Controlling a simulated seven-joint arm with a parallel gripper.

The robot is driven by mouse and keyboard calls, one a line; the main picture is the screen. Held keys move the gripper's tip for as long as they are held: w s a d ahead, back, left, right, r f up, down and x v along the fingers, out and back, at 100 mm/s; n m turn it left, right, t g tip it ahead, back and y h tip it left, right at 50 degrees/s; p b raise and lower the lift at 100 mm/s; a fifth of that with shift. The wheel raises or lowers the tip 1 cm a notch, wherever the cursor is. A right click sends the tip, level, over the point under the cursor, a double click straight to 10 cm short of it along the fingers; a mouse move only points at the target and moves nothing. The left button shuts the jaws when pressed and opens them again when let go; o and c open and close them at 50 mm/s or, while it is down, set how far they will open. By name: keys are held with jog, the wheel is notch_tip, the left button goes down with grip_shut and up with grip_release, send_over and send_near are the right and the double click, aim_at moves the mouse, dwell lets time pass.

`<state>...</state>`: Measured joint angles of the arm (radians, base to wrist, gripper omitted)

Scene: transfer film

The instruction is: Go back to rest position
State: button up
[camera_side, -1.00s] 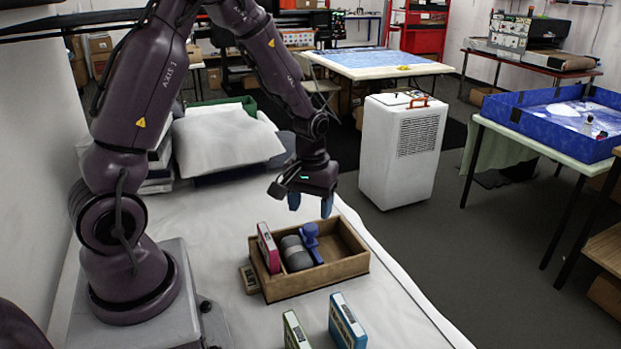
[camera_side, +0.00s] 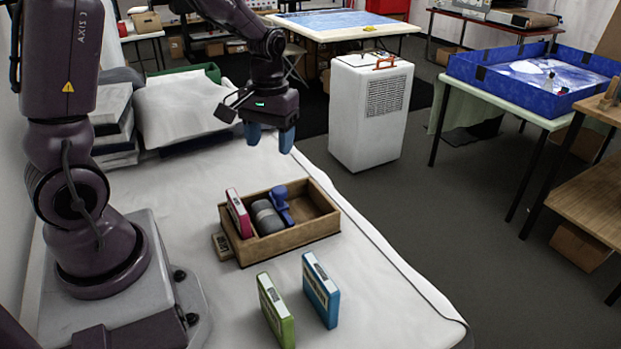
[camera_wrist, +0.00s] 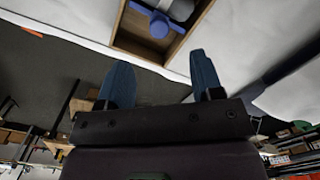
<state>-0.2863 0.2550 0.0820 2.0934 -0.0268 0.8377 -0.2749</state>
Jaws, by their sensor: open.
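My gripper (camera_side: 269,137) is open and empty, with its blue fingertips pointing down. In the side view it hangs in the air behind the wooden box, above the white-covered table (camera_side: 385,300). In the wrist view the two fingers of my gripper (camera_wrist: 160,80) are spread apart with nothing between them. The wooden box (camera_side: 292,240) holds a pink case (camera_side: 239,214), a dark grey roll (camera_side: 266,217) and a blue handled object (camera_side: 282,204). The box (camera_wrist: 122,42) and the blue object (camera_wrist: 159,25) also show at the top of the wrist view.
A green case (camera_side: 275,312) and a blue case (camera_side: 321,290) stand in front of the box. A white pillow (camera_side: 183,108) is behind. A white appliance (camera_side: 368,115) stands on the floor beyond the table.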

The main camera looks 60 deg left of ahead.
jog(key=s+d+r+m+t, duration=0.6)
jog(key=s+d+r, duration=0.5)
jog(key=r, duration=0.3)
jog(key=shift+d+m, duration=0.25)
jog(key=shift+m, duration=0.55)
dwell(0.6)
